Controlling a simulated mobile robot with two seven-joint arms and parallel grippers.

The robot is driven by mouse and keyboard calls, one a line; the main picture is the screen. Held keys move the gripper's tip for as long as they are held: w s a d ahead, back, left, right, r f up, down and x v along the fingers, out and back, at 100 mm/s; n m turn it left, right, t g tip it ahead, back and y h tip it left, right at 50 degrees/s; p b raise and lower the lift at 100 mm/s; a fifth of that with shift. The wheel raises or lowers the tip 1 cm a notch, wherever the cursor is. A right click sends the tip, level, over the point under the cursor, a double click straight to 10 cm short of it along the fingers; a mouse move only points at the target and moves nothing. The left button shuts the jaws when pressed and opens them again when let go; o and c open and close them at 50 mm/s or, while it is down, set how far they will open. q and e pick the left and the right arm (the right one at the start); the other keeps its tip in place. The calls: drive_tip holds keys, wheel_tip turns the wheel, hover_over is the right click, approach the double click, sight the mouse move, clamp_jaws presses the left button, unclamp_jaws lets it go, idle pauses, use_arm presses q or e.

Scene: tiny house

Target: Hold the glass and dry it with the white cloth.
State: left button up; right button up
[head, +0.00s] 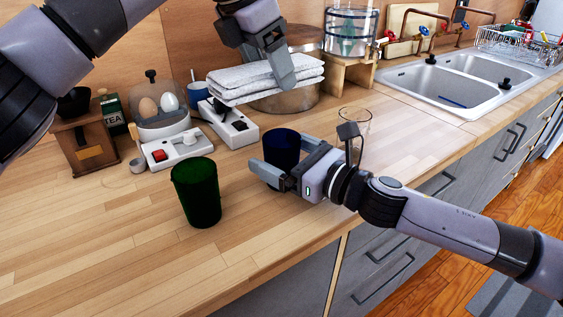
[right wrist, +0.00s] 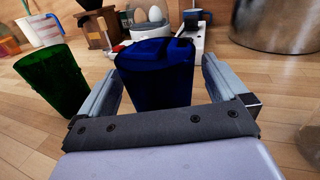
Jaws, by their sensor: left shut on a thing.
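The white cloth (head: 240,80) is folded in layers above a metal pot at the back. My left gripper (head: 284,78) is shut on its near edge; I cannot tell whether the cloth still rests on the pot. A dark blue glass (head: 282,146) stands upright on the counter. My right gripper (head: 279,154) is low, with its open fingers on either side of this glass. The right wrist view shows the blue glass (right wrist: 155,78) between the fingers, with a small gap at the right finger. A green glass (head: 197,192) stands to the left, also in the right wrist view (right wrist: 50,78).
A clear glass (head: 354,122) stands behind my right wrist. The metal pot (head: 290,100), a white power strip (head: 178,148), an egg cooker (head: 160,110) and a wooden grinder (head: 86,146) line the back. The sink (head: 440,85) is at right. The front left counter is free.

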drive_tip(key=v, duration=1.1)
drive_tip(key=shift+s+d, duration=0.15)
drive_tip(key=shift+d, duration=0.05)
drive_tip(key=shift+s+d, duration=0.3)
